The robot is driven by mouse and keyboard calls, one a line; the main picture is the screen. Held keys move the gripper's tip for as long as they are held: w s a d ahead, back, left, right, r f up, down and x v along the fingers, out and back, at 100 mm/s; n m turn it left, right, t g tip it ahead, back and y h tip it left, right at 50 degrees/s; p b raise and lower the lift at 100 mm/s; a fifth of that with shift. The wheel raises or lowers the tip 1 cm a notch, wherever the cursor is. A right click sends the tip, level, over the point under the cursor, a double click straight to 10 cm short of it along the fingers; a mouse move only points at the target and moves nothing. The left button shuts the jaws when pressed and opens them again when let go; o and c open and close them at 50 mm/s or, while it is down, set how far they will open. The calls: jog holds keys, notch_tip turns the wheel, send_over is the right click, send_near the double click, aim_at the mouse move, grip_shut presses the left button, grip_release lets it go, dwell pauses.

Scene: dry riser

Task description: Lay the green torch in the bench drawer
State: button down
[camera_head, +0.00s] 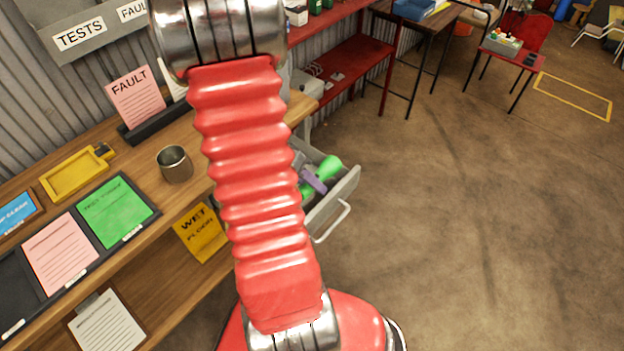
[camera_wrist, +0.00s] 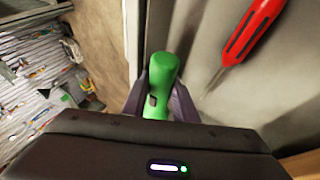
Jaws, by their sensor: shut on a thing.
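The green torch shows in the wrist view (camera_wrist: 160,78) between the two grey-purple fingers of my gripper (camera_wrist: 160,92), which is shut on it. In the head view, the torch (camera_head: 328,168) and my gripper (camera_head: 314,180) show at the open drawer, partly hidden behind my red arm. The grey bench drawer (camera_head: 343,188) is pulled out from the bench. In the wrist view, the torch is over the drawer's side near its wall. Whether it touches the drawer floor I cannot tell.
A red screwdriver (camera_wrist: 250,32) lies in the drawer, right of the torch. On the wooden bench stand a metal cup (camera_head: 174,164), a yellow tray (camera_head: 76,174) and a green card (camera_head: 114,211). A red shelf (camera_head: 345,68) stands behind.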

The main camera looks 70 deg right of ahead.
aim_at(312, 204)
jog(key=shift+a+f, duration=0.15)
jog(key=shift+f, duration=3.15)
jog(key=c, duration=1.6)
grip_release()
jog(key=shift+o, duration=0.7)
jog(key=shift+w+r, duration=0.2)
jog(key=shift+r, duration=0.2)
jog(key=shift+o, duration=0.5)
jog(key=v, duration=1.4)
jog(key=shift+r, duration=0.2)
jog(key=shift+s, duration=0.15)
